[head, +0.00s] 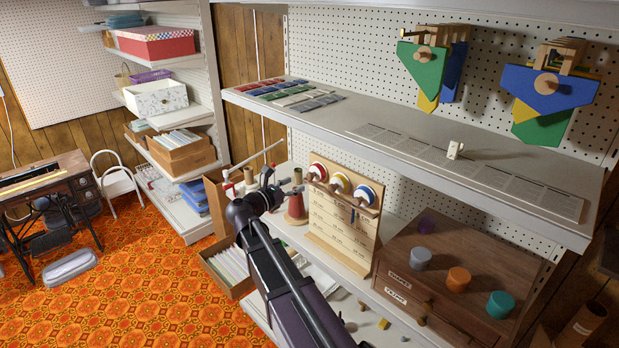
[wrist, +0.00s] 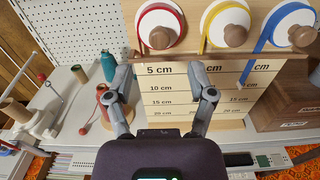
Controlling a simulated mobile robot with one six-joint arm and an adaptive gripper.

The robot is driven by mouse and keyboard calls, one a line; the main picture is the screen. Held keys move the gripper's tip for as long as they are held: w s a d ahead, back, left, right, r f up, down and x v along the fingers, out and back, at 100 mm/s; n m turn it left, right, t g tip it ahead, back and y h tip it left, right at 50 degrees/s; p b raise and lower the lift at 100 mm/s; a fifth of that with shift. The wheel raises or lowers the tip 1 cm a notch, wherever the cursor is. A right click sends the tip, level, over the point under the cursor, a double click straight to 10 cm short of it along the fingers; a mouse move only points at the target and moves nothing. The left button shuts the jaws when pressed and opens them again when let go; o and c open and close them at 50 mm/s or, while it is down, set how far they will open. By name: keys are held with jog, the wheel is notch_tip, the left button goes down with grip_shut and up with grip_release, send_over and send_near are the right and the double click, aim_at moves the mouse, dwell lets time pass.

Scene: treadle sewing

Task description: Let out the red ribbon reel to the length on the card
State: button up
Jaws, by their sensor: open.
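The red ribbon reel (wrist: 160,22) is a white disc with red ribbon around it and a wooden knob (wrist: 161,38), at the left of a wooden stand; it also shows in the head view (head: 318,167). Its ribbon's short loose end hangs at the reel's left, near a wooden bar (wrist: 240,56). Below, a board (wrist: 172,87) has lines marked 5, 10, 15 and 20 cm. I cannot tell a separate card. My gripper (wrist: 161,70) is open and empty, fingers apart below the red reel and in front of the board. In the head view, my arm partly hides the gripper (head: 266,180).
The yellow reel (wrist: 226,20) and blue reel (wrist: 289,24) sit close at right; the blue ribbon hangs lower. Thread spools (wrist: 106,66) and a winder (wrist: 40,120) stand at left. A wooden drawer box (head: 450,265) is at right, and a shelf (head: 420,150) overhangs.

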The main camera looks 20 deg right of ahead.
aim_at(308, 177)
jog(key=shift+x, duration=3.5)
grip_shut()
